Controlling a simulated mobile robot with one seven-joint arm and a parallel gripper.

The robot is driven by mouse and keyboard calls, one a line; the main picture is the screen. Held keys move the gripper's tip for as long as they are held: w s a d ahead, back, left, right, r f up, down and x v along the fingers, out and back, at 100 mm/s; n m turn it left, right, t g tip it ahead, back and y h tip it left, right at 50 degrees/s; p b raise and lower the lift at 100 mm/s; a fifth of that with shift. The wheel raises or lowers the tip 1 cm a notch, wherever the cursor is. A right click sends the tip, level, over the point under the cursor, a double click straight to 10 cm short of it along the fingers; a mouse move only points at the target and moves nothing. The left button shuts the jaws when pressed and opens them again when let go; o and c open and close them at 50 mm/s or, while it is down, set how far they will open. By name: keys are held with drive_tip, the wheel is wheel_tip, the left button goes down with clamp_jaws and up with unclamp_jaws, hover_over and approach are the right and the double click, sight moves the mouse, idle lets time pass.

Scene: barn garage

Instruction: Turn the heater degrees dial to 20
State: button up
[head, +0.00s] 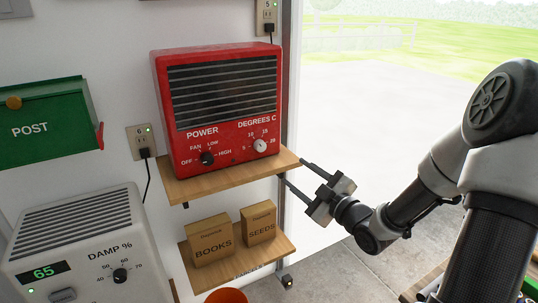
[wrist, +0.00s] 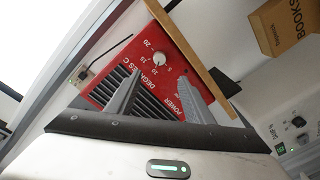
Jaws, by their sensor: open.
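The red heater (head: 222,95) stands on a wooden shelf, with its grille above and its dials on the lower front. The white degrees dial (head: 260,145) is at the lower right, ringed by marks from 5 to 20. It also shows in the wrist view (wrist: 159,59); I cannot tell which mark its pointer faces. The black power dial (head: 207,158) is to its left. My gripper (head: 295,172) is open and empty, at the shelf's right end, apart from the dial. In the wrist view its fingers (wrist: 157,77) extend toward the heater, with the dial showing beyond their tips.
The upper shelf (head: 232,176) juts out under the heater. A lower shelf (head: 245,257) holds boxes marked books (head: 211,240) and seeds (head: 258,222). A white damp unit (head: 85,240) and a green post box (head: 45,122) are at left. The doorway at right is open.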

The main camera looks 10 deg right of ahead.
sight(263, 148)
drive_tip(key=b+x, duration=0.1)
drive_tip(key=x, duration=1.6)
drive_tip(key=shift+w+a, duration=0.1)
drive_tip(key=shift+r, duration=0.1)
drive_tip(key=c, duration=1)
drive_tip(key=shift+c, duration=0.2)
